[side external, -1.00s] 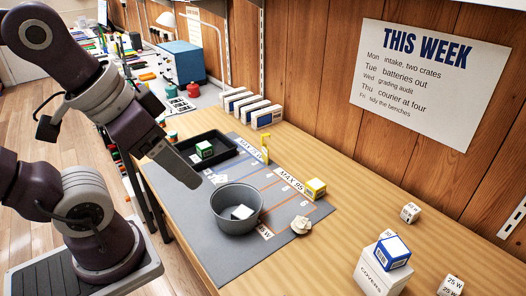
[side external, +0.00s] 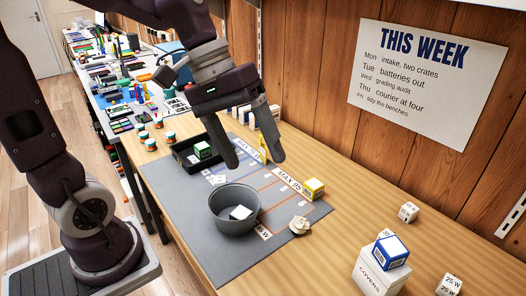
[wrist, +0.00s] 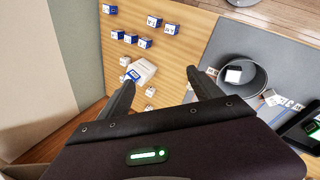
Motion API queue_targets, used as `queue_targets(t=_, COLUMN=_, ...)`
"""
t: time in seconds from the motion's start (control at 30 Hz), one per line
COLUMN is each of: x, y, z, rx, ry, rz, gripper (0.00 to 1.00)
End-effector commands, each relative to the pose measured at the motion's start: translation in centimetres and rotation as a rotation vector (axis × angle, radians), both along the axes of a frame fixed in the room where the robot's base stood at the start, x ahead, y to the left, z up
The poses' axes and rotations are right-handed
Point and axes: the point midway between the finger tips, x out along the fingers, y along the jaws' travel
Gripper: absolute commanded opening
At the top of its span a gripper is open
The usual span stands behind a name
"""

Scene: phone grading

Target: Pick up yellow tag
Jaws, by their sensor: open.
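A thin upright yellow tag (side external: 262,149) stands at the far edge of the grey mat (side external: 190,243). It is partly hidden by my gripper in the side view, and I cannot make it out in the wrist view. My gripper (side external: 255,161) is open and empty, its two fingers pointing down over the mat. The tag shows between the fingers in the side view; I cannot tell how far behind or below them it is.
A grey bowl (side external: 222,222) holding a white block stands on the mat. A black tray (side external: 183,158) with a green-and-white box is behind it. A yellow-and-white box (side external: 314,189) sits at the mat's right. A white covers box (side external: 377,279) carries a blue box at front right.

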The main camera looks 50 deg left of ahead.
Motion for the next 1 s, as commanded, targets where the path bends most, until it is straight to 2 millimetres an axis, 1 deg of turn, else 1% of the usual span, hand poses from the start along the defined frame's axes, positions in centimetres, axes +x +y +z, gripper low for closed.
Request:
queue_targets(t=0.03, x=3.2, y=0.4, z=-0.7, rx=-0.123, ry=0.076, rz=0.093, gripper=0.75)
queue_targets(t=0.07, x=5.3, y=0.6, z=-0.9, rx=-0.207, ry=0.112, rz=0.153, gripper=0.75)
queue_targets(t=0.1, x=8.1, y=1.3, z=-1.4, rx=-0.322, ry=0.157, rz=0.236, gripper=0.75)
queue_targets(t=0.17, x=12.5, y=3.1, z=-2.4, rx=-0.499, ry=0.212, rz=0.369, gripper=0.75)
queue_targets(t=0.2, x=15.3, y=4.8, z=-3.3, rx=-0.618, ry=0.241, rz=0.464, gripper=0.75)
queue_targets(t=0.27, x=19.3, y=8.3, z=-5.1, rx=-0.804, ry=0.273, rz=0.614, gripper=0.75)
queue_targets(t=0.3, x=21.6, y=11.2, z=-6.6, rx=-0.928, ry=0.285, rz=0.72, gripper=0.75)
queue_targets(t=0.37, x=24.5, y=16.1, z=-9.4, rx=-1.113, ry=0.289, rz=0.883, gripper=0.75)
queue_targets(t=0.4, x=25.8, y=19.6, z=-11.6, rx=-1.231, ry=0.282, rz=0.99, gripper=0.75)
queue_targets(t=0.47, x=26.8, y=24.6, z=-15.0, rx=-1.391, ry=0.261, rz=1.144, gripper=0.75)
queue_targets(t=0.5, x=27.0, y=27.7, z=-17.3, rx=-1.481, ry=0.241, rz=1.237, gripper=0.75)
queue_targets(t=0.6, x=26.3, y=33.2, z=-22.0, rx=-1.647, ry=0.192, rz=1.415, gripper=0.75)
queue_targets(t=0.63, x=26.0, y=34.3, z=-23.0, rx=-1.679, ry=0.18, rz=1.453, gripper=0.75)
queue_targets(t=0.7, x=25.5, y=35.9, z=-24.6, rx=-1.728, ry=0.159, rz=1.509, gripper=0.75)
queue_targets(t=0.77, x=25.3, y=36.5, z=-25.7, rx=-1.745, ry=0.152, rz=1.53, gripper=0.75)
queue_targets(t=0.9, x=25.3, y=36.5, z=-28.8, rx=-1.744, ry=0.152, rz=1.534, gripper=0.75)
queue_targets(t=1.0, x=25.3, y=36.5, z=-30.5, rx=-1.744, ry=0.152, rz=1.532, gripper=0.75)
